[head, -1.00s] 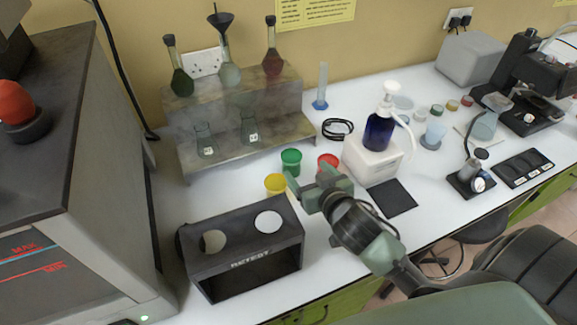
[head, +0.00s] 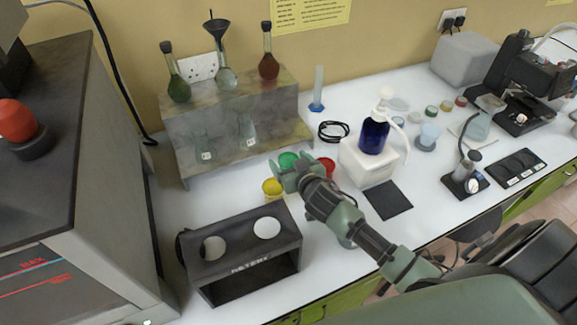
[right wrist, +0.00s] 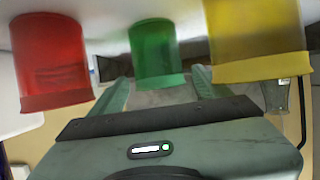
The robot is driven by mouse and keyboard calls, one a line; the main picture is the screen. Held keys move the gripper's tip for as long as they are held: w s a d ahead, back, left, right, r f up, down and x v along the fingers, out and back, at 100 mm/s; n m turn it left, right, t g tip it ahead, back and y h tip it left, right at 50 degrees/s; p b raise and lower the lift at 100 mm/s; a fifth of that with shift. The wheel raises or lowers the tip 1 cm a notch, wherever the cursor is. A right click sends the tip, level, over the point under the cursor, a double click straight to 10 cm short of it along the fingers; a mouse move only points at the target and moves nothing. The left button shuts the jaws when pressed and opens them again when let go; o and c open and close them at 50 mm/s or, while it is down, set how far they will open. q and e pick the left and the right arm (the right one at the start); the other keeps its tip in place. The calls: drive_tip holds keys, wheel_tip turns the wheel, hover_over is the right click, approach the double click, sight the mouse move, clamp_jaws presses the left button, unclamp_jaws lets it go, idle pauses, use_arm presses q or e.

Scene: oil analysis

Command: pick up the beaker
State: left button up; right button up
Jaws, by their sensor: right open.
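Two small clear glass vessels with white labels stand on the lower step of the grey shelf (head: 240,160), one at the left (head: 205,147) and one at the right (head: 247,130). I cannot tell which is the beaker. My right gripper (head: 286,171) is open over the bench in front of the shelf. In the right wrist view its fingers (right wrist: 160,88) are spread and the green jar (right wrist: 157,50) shows between them. A clear glass vessel (right wrist: 277,97) shows at the right of that view. My left gripper is not in view.
The yellow jar (head: 272,188) and red jar (head: 326,168) stand close to my right gripper. A black rack (head: 245,250) stands in front. A blue bottle (head: 374,137) is on a white block. Flasks fill the shelf's top. A grey machine (head: 90,180) stands left.

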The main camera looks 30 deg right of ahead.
drive_tip(key=shift+w+f, duration=0.15)
drive_tip(key=shift+w, duration=0.25)
drive_tip(key=shift+s, duration=0.1)
drive_tip(key=shift+c, duration=0.3)
drive_tip(key=c, duration=1.4)
